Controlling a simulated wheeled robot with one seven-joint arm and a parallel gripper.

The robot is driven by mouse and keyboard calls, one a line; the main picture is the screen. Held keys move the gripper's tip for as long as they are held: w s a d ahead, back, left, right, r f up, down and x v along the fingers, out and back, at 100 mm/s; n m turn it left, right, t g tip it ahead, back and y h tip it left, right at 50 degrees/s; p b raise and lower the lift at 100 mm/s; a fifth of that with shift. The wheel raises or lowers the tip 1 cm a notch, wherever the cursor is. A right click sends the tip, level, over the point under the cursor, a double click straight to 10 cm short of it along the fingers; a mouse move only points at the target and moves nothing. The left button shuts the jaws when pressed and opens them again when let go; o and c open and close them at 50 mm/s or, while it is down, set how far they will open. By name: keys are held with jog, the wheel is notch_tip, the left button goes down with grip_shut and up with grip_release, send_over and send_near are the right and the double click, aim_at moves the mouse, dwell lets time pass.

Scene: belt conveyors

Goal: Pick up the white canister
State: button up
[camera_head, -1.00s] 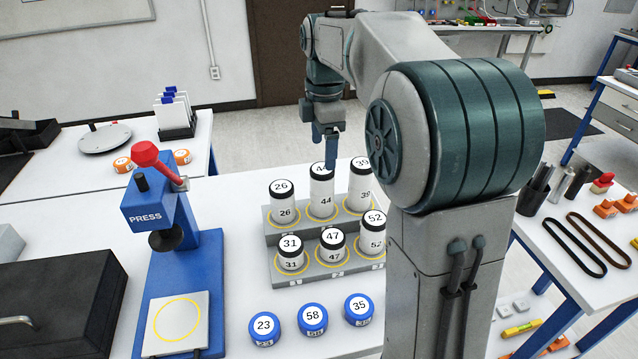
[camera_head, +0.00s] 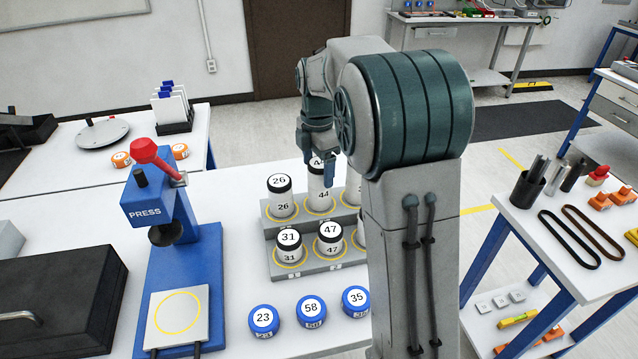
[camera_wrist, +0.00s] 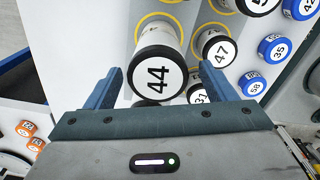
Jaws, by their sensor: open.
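Several white canisters with black lids and numbers stand upright on a grey two-step rack (camera_head: 305,268). The tall canister 44 (camera_head: 321,196) is in the back row; its lid and body also show in the wrist view (camera_wrist: 160,36). Canister 26 (camera_head: 281,207) stands left of it; canisters 31 (camera_head: 289,254) and 47 (camera_head: 330,247) stand in the front row. My gripper (camera_head: 331,182) is open and empty, just above and beside canister 44. In the wrist view, the lid of 44 appears between the two blue fingers (camera_wrist: 164,84). My arm hides the rack's right end.
Blue-rimmed pucks 23 (camera_head: 264,319), 58 (camera_head: 311,310) and 35 (camera_head: 355,300) lie in front of the rack. A blue press (camera_head: 160,215) with a red knob stands to the left, beside a black case (camera_head: 60,295). A side table (camera_head: 560,230) is at right.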

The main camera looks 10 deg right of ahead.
jog(key=f, duration=0.4)
jog(key=shift+w+d+f+p, duration=0.15)
jog(key=shift+d+p, duration=0.15)
jog(key=shift+p, duration=0.05)
jog(key=c, duration=1.2)
